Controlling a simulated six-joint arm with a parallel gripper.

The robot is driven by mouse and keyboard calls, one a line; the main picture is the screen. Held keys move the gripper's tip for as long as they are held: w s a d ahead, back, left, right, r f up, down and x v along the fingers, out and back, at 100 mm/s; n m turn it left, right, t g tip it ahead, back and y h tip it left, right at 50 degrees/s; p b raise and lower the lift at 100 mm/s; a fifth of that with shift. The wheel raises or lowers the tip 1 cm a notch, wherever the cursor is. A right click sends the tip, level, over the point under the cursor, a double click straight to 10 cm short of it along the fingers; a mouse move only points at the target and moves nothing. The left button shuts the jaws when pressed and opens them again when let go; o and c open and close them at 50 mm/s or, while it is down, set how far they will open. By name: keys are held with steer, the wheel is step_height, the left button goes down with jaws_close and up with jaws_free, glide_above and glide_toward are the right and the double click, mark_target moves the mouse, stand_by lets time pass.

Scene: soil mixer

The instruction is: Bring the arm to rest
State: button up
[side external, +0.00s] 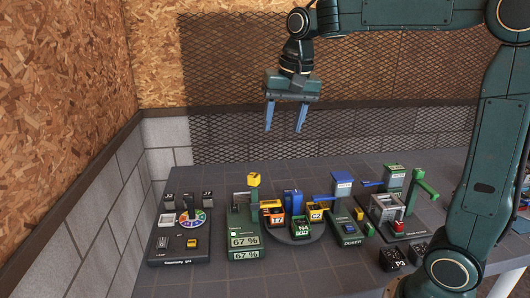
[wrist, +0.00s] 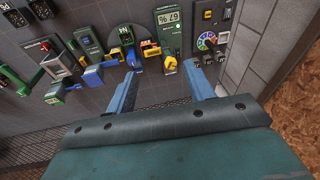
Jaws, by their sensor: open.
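My gripper (side external: 285,117) is open and empty, with its two blue fingers pointing down. It hangs high above the back part of the dark tiled table (side external: 325,166), well apart from everything on it. In the wrist view my gripper (wrist: 165,88) shows its two blue fingers spread, with nothing between them. My green arm (side external: 410,15) reaches in from the right at the top of the side external view.
Below stand a panel with a coloured dial (side external: 193,219), a scale reading 67 % (side external: 244,241), a round carousel with coloured bins (side external: 293,237), a doser (side external: 350,238) and a green-armed station (side external: 425,184). Black blocks (side external: 393,260) sit at front right. Mesh (side external: 400,60) and a block wall (side external: 85,230) border the table.

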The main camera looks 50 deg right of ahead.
steer(key=s+a+f+n+t, duration=0.1)
steer(key=s+f+n, duration=0.1)
steer(key=s, duration=0.4)
steer(key=s+a+f+n+t, duration=0.1)
steer(key=s+a+f+n, duration=0.1)
steer(key=s, duration=0.5)
steer(key=s+a+f+n+t, duration=0.1)
steer(key=s+f+n, duration=0.1)
steer(key=s+n, duration=0.2)
steer(key=s, duration=0.3)
steer(key=shift+a, duration=0.4)
